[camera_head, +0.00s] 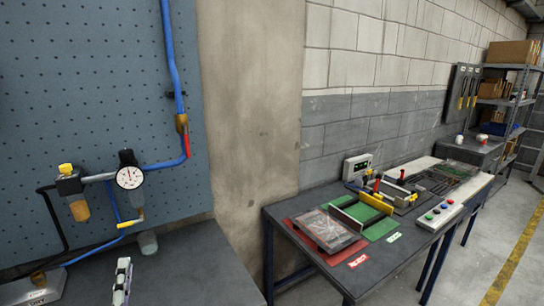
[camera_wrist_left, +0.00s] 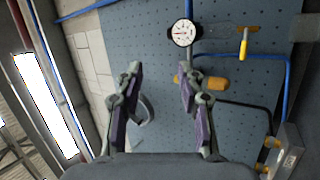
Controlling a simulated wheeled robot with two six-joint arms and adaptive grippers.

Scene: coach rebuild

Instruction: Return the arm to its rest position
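My left gripper (camera_head: 122,281) shows only in part at the bottom left of the head view, in front of the dark bench. In the left wrist view its two fingers with purple pads (camera_wrist_left: 162,82) stand wide apart with nothing between them. They point toward the blue pegboard (camera_wrist_left: 240,70). A round pressure gauge (camera_head: 129,177) is on the air line on the pegboard; it also shows in the left wrist view (camera_wrist_left: 184,32), beyond the fingertips. My right gripper is in neither view.
A dark bench top (camera_head: 190,262) lies under the air fittings. A red-handled valve (camera_head: 184,135) sits on the blue pipe. To the right stands a second bench (camera_head: 285,222) with a red tray, green plates and a button box (camera_head: 440,215). Floor is clear at far right.

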